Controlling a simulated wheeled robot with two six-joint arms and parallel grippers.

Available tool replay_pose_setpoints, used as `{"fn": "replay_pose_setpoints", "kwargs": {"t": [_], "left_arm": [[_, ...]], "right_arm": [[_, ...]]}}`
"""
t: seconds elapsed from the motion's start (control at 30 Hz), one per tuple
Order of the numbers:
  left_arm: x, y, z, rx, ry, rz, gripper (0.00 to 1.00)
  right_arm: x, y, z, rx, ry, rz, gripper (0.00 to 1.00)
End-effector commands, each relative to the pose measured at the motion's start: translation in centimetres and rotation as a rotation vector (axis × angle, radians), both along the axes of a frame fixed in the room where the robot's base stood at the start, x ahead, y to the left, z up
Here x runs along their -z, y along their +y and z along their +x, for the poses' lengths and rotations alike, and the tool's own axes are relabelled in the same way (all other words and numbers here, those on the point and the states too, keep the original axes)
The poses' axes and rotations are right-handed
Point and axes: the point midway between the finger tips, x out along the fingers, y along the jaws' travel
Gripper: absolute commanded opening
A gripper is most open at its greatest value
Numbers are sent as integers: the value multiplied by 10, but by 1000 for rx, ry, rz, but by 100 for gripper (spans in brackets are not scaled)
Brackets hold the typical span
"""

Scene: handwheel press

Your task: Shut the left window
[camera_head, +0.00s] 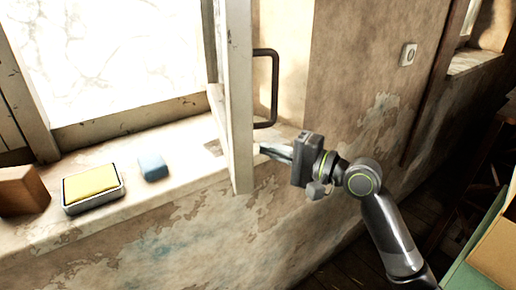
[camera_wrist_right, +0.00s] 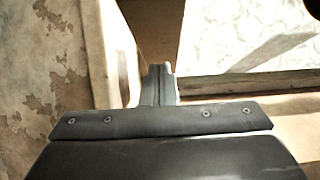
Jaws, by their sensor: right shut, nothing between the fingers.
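The left window's sash (camera_head: 240,100) is open and stands swung into the room, seen nearly edge-on. A dark bar handle (camera_head: 275,90) is on its right side. The bright window opening (camera_head: 110,60) shows to its left. My right gripper (camera_head: 263,149) is shut and empty at the lower right side of the sash, below the handle. Its tips are partly hidden there, and I cannot tell whether they touch the sash. The shut fingers also show in the right wrist view (camera_wrist_right: 158,85). My left gripper is not in view.
On the sill (camera_head: 135,205) lie a brown block (camera_head: 22,192), a yellow sponge in a grey tray (camera_head: 92,186) and a blue block (camera_head: 153,168). A white switch (camera_head: 408,54) is on the peeling wall. A green-edged box (camera_head: 490,250) stands at the lower right.

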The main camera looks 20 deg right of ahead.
Motion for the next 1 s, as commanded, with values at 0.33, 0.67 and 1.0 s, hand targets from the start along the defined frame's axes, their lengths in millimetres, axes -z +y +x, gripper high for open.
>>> {"fn": "replay_pose_setpoints", "kwargs": {"t": [0.33, 0.67, 1.0], "left_arm": [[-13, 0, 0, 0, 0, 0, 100], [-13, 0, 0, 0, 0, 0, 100], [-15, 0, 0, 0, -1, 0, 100]], "right_arm": [[-1, 28, -1, 0, 1, 2, 0], [0, 31, -1, 1, 2, -1, 0], [-1, 35, 4, 7, 1, 1, 0]]}}
